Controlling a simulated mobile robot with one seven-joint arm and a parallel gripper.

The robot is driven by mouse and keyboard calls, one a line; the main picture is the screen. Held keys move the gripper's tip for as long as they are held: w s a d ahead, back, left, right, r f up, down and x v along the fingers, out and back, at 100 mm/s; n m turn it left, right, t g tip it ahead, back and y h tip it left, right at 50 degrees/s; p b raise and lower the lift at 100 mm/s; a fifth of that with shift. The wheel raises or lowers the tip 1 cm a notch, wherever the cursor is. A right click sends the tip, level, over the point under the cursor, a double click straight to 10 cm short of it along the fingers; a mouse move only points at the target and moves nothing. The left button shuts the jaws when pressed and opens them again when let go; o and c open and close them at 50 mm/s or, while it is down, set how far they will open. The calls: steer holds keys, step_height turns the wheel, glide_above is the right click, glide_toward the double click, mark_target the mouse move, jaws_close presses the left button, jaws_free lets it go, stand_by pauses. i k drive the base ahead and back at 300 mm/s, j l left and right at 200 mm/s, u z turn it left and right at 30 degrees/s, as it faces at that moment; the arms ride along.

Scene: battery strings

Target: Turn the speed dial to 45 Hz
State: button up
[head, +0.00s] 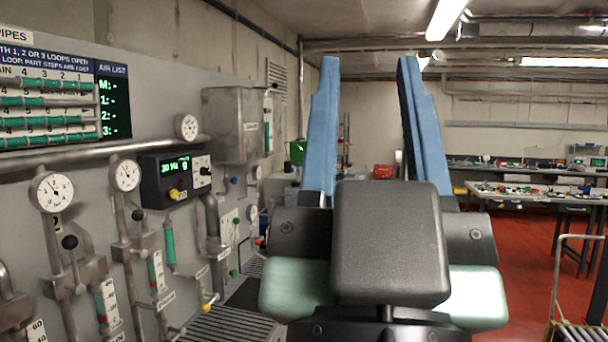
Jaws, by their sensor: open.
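A black drive box (175,178) is mounted on the grey wall panel at left. Its green display (176,165) seems to read 30 Hz, with another character beside it; the digits are small. A yellow knob (174,194), apparently the speed dial, sits below the display; its pointer is too small to read. My gripper (368,68) is in the middle of the view, with two long blue fingers pointing up and wide apart. It is open, with nothing between the fingers. It is to the right of the drive box and apart from it.
Pressure gauges (52,191), pipes and valve levers crowd the panel around the drive box. A grey cabinet (230,122) hangs to its right. A grating (228,326) lies below. Cluttered workbenches (540,192) stand at the back right, with open red floor (527,238) before them.

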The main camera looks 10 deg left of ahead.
mark_target(204, 171)
steer(key=i, duration=1.6)
steer(key=i+l+u, duration=0.1)
steer(key=i+u, duration=0.25)
steer(key=i, duration=0.15)
steer(key=i+l+u, duration=0.2)
steer(key=i+u, duration=0.15)
steer(key=i, duration=0.15)
steer(key=u, duration=0.85)
